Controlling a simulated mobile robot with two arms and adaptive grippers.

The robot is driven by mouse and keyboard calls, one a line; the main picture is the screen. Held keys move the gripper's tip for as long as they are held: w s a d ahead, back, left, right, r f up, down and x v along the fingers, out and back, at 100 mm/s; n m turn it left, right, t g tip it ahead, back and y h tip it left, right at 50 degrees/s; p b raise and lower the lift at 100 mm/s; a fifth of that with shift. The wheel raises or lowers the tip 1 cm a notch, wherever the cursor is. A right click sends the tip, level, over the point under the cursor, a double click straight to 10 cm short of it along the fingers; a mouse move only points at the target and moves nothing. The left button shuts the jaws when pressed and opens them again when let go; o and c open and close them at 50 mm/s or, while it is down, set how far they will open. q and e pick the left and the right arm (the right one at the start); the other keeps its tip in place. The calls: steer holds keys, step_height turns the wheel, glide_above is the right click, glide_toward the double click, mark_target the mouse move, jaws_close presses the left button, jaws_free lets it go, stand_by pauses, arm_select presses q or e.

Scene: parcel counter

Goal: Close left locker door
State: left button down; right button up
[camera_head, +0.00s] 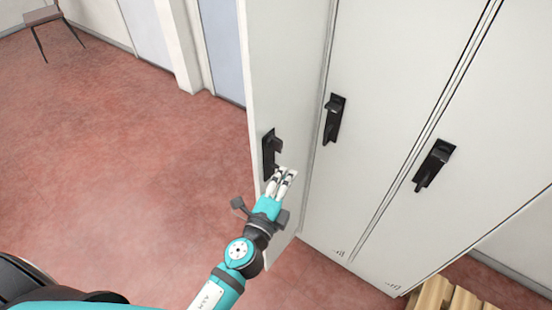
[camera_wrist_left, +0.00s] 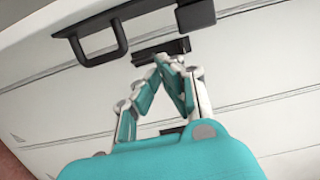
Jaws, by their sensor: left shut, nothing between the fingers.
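The left locker door (camera_head: 285,60) is a tall pale panel in the head view. It stands swung out at an angle from the locker front, with its outer face visible. Its black handle (camera_head: 269,155) sits near the free left edge. My left gripper (camera_head: 287,172) is shut and empty, its fingertips just right of and below that handle, close to the door face. My right gripper is out of view.
Two shut locker doors with black handles (camera_head: 334,118) (camera_head: 434,165) stand to the right. Wooden slats (camera_head: 450,300) lie at the lower right. The red floor (camera_head: 130,160) at left is clear, with a chair (camera_head: 52,22) far back.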

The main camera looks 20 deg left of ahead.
mark_target(275, 165)
arm_select(q)
steer(key=w+a+p, duration=0.1)
steer(key=w+a, duration=0.2)
steer(key=shift+w+a, duration=0.25)
steer(key=shift+a, duration=0.05)
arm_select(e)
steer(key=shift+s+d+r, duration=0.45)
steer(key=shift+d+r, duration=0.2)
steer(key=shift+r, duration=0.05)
arm_select(q)
steer(key=shift+d, duration=0.1)
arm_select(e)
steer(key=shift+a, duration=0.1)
